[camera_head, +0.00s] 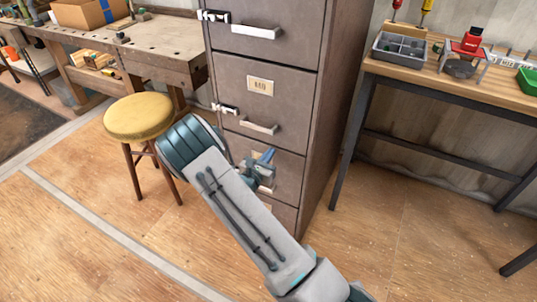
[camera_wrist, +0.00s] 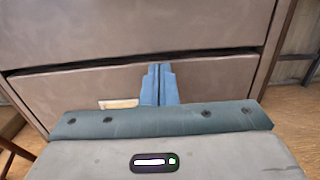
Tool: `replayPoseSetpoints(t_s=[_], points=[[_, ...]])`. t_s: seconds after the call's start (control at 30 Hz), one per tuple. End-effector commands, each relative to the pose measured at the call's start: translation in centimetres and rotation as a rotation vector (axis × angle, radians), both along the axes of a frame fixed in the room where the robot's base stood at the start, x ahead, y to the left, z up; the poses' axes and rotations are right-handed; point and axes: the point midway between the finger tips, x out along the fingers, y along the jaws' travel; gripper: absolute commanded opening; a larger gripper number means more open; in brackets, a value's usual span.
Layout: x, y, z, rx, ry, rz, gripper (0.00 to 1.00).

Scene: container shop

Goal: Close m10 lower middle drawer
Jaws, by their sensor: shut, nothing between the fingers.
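A grey-brown metal filing cabinet (camera_head: 330,110) stands in the middle of the head view, with a label that seems to read M10. The lower middle drawer (camera_head: 287,170) is the third front down, partly hidden by my arm. My gripper (camera_head: 266,157) is in front of it, blue fingers together and empty. In the wrist view the fingertips (camera_wrist: 158,68) point at the drawer front (camera_wrist: 215,80), close to or touching its upper middle. A pale label (camera_wrist: 118,104) shows left of the fingers. A dark gap runs along the drawer's top edge; the drawer looks nearly flush.
A yellow-topped stool (camera_head: 139,116) stands left of my arm, close to the cabinet. A wooden workbench (camera_head: 150,45) is behind it. A table (camera_head: 420,75) with a grey bin and tools stands right. The floor at lower right is clear.

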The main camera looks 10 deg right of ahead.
Motion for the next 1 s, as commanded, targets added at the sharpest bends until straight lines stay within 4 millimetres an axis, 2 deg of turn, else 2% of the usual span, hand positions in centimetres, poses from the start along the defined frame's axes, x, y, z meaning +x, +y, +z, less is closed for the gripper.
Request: replayPoseSetpoints(t_s=[0.2,0.5,0.7,0.87,1.0], points=[[-3.5,3.9,-0.1,0.003,0.008,0.01,0.0],[-7.9,7.6,-0.2,0.004,0.008,0.007,0.0],[-9.1,8.4,-0.2,0.004,0.007,0.005,0.0],[-9.2,8.4,-0.2,0.004,0.007,0.002,0.0],[-9.4,7.4,1.3,0.037,-0.007,-0.048,0.0]])
